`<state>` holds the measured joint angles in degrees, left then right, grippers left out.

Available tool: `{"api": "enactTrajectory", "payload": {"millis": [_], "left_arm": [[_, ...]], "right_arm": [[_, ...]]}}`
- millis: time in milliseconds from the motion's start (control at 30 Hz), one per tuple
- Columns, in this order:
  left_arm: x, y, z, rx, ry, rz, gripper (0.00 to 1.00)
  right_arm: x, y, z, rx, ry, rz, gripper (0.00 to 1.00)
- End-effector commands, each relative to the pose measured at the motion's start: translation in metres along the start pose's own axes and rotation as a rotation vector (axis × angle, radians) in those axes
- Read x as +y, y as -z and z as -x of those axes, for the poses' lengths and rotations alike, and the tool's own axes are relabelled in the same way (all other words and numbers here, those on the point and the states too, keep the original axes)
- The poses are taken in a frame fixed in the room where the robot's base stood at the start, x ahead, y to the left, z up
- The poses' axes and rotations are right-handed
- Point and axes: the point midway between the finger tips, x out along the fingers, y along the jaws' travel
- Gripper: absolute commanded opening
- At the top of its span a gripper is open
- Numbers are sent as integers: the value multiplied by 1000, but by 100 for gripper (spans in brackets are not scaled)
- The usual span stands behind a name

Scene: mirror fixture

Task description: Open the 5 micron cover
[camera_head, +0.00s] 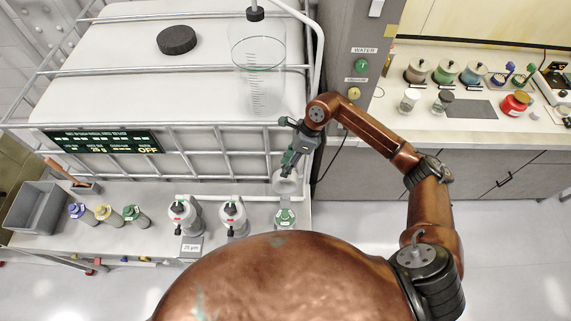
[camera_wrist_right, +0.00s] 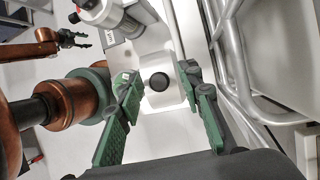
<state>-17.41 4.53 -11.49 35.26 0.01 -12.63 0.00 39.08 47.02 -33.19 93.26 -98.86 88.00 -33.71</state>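Three filter housings stand in a row on the bench: a left one (camera_head: 183,212) with a "25 µm" label in front, a middle one (camera_head: 233,218) and a right one (camera_head: 285,218) with a green and white top. I cannot read a 5 micron label. My right gripper (camera_head: 288,157) points down over a white rounded part (camera_head: 285,183) just behind the right housing. In the right wrist view my right gripper (camera_wrist_right: 158,82) is open, with a dark round knob on a white surface beyond its spread fingers. My left gripper (camera_wrist_right: 77,38) shows small there, its prongs apart.
A large white tank (camera_head: 180,95) in a metal cage stands right behind the housings. Several small bottles (camera_head: 103,213) and a grey bin (camera_head: 40,208) are at the left. A counter with jars (camera_head: 450,75) is at the right. Open floor (camera_head: 500,250) lies before it.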

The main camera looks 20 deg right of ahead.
Motion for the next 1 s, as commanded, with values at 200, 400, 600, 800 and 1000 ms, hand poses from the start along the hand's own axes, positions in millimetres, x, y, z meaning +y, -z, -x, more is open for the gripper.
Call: {"api": "enactTrajectory", "payload": {"millis": [200, 400, 600, 800, 1000], "left_arm": [[-1, 10, 2, 13, 1, -1, 40], [-1, 11, 2, 14, 1, -2, 40], [-1, 9, 2, 12, 1, -1, 40], [-1, 8, 2, 10, 1, -1, 40], [-1, 7, 2, 9, 1, -1, 40]], "right_arm": [[0, -1, -8, 0, -1, 1, 34], [0, -1, -8, 0, -1, 2, 32], [0, -1, -8, -1, -1, 2, 18], [0, -1, -8, -1, -1, 2, 4], [0, -1, -8, -1, -1, 2, 0]]}}
